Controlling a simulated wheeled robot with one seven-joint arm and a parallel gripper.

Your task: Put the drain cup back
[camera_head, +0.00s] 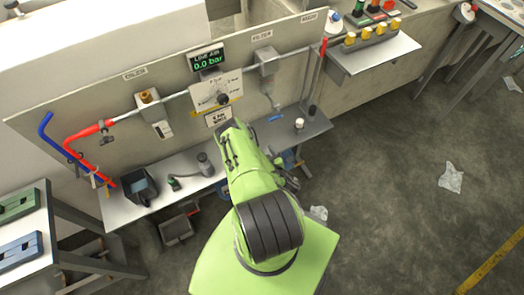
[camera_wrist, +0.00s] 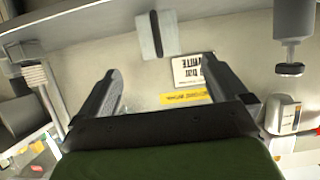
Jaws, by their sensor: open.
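My gripper (camera_wrist: 160,66) is open in the wrist view, its two dark fingers wide apart with nothing between them. They point at the pale panel with a white label and a yellow strip. In the head view my green arm reaches over the bench and hides the fingers. A small grey cylindrical cup (camera_head: 205,163), possibly the drain cup, stands on the bench left of my arm. The filter unit (camera_head: 265,60) hangs on the panel to the right of the gauge, with a thin part below it. I cannot tell whether a cup sits under it.
A dark open container (camera_head: 140,187) stands at the bench's left end, beside red and blue pipes. A white-topped object (camera_head: 299,125) stands at its right end. A digital display (camera_head: 207,58) tops the panel. A side table (camera_head: 28,225) is at left.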

